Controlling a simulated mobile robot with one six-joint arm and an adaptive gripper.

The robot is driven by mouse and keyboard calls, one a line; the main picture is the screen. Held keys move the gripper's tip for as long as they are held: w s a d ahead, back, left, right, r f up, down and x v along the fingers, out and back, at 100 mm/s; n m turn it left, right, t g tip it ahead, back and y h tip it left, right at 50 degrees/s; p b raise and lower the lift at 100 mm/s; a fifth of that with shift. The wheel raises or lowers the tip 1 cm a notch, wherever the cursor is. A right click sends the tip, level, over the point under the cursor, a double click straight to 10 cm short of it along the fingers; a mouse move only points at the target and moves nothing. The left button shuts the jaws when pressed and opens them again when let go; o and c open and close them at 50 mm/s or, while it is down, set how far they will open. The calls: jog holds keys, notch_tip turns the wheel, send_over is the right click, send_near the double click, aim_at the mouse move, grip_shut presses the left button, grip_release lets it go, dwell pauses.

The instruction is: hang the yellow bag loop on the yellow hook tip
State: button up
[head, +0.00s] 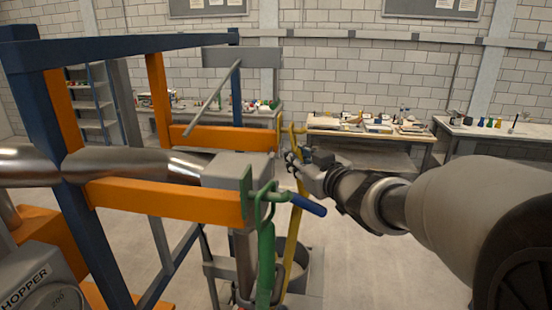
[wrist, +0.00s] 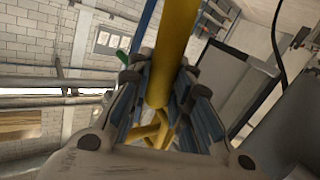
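The yellow bag loop tops a yellow strap (head: 293,235) that hangs beside the far orange arm in the head view. My gripper (head: 297,160) is at the strap's upper end. Thin yellow bars of the loop (wrist: 155,132) show between the fingers. The yellow hook (head: 298,130) is at the end of the far orange arm, just above my gripper. Whether loop and hook touch is unclear; the fingers partly cover this spot.
The near orange arm (head: 165,200) carries a green hook with a blue tip (head: 308,204); a green loop and strap (head: 266,255) hang on it, close to the yellow strap. Blue frame beams (head: 120,45) stand left. Benches (head: 370,133) are at the back. Floor right is clear.

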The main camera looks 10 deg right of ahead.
jog(key=o, duration=0.5)
